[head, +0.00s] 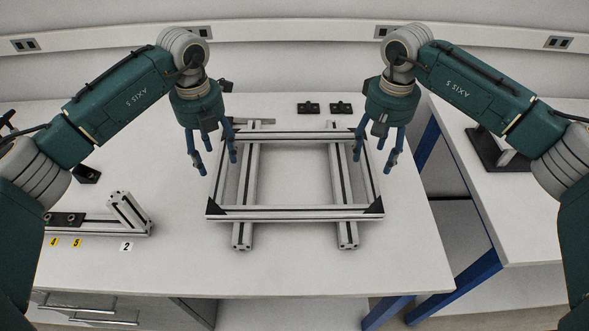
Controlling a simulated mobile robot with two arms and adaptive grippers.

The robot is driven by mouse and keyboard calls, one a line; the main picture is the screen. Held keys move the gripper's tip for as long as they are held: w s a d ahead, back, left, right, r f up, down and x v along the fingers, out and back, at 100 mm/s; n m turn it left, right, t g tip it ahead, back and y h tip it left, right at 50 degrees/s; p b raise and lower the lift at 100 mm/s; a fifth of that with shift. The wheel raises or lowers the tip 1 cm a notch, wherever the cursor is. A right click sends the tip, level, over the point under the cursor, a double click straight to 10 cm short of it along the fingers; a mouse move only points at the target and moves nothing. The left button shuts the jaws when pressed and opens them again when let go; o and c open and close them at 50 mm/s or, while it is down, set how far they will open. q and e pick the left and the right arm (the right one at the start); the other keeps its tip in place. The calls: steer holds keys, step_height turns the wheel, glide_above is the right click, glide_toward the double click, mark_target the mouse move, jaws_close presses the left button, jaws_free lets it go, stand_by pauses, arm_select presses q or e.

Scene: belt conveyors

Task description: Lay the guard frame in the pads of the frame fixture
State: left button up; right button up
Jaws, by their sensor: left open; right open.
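The guard frame (295,214) is a rectangle of light aluminium bars with dark corner plates. It lies flat across the two parallel rails of the frame fixture (348,238), whose front ends stick out below it. The pads are not clearly visible, so I cannot tell whether the frame sits in them. My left gripper (216,166) is open, pointing down, with its fingers on either side of the frame's left bar in the picture. My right gripper (374,163) is open in the same way at the right bar. Whether the fingers touch the bars is unclear.
Two small black blocks (308,108) lie behind the frame. At the left is an aluminium bracket assembly (128,211) with number labels in front. A second table (500,215) stands at the right across a gap. The white table is clear in front of the frame.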

mark_target(218, 167)
arm_select(q)
steer(key=shift+f, duration=2.25)
arm_select(e)
steer(key=shift+f, duration=2.25)
arm_select(q)
jaws_close()
arm_select(e)
jaws_close()
arm_select(q)
steer(key=shift+r, duration=0.15)
arm_select(e)
steer(key=shift+r, duration=0.15)
